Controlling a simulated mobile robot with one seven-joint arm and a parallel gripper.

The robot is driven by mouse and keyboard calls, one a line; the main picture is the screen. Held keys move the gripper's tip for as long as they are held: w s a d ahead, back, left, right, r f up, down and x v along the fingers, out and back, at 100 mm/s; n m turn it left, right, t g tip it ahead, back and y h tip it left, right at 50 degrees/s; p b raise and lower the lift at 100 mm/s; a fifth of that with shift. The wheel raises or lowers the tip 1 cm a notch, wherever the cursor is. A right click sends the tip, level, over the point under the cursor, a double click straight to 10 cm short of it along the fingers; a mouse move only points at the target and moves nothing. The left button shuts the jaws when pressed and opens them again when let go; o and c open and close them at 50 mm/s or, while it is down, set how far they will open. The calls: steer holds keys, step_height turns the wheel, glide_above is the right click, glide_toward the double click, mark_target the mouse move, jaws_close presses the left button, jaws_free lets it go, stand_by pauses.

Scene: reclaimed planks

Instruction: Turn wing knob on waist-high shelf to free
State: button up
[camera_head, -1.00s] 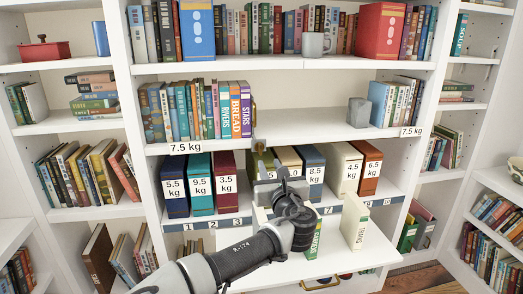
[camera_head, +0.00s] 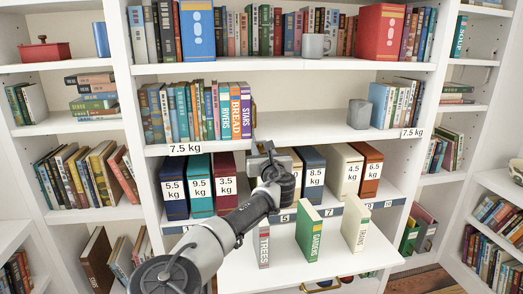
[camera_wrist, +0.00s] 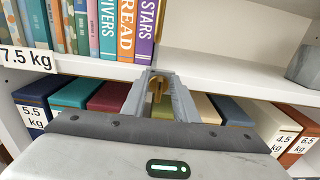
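A brass-coloured piece, which looks like the wing knob (camera_wrist: 157,88), shows between my fingers in the wrist view, at the front edge of the waist-high shelf (camera_head: 310,132). My gripper (camera_wrist: 158,78) points at that edge with its fingers apart, one on each side of the brass piece. I cannot tell whether they touch it. In the head view my gripper (camera_head: 262,150) is just below the shelf edge and hides the knob. A brass upright piece (camera_head: 253,112) stands at the right end of the book row, beside the purple STARS book (camera_head: 246,112).
Weight-labelled binders, such as the maroon one (camera_head: 225,180), stand on the shelf below, behind my gripper. Books TREES (camera_head: 264,245), GARDENS (camera_head: 308,235) and a cream one (camera_head: 355,222) stand on the pull-out board (camera_head: 335,262). A grey block (camera_head: 359,114) sits on the waist-high shelf.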

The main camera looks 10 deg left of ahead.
jaws_close()
steer(key=m+b, duration=0.1)
steer(key=m, duration=0.5)
steer(key=d+f+m+b, duration=0.1)
steer(key=m, duration=0.5)
steer(key=m+b, duration=0.2)
steer(key=m, duration=0.3)
steer(key=shift+w+d+f+m, duration=0.2)
steer(key=shift+d+f+m, duration=0.05)
steer(key=shift+m, duration=0.15)
stand_by(0.6)
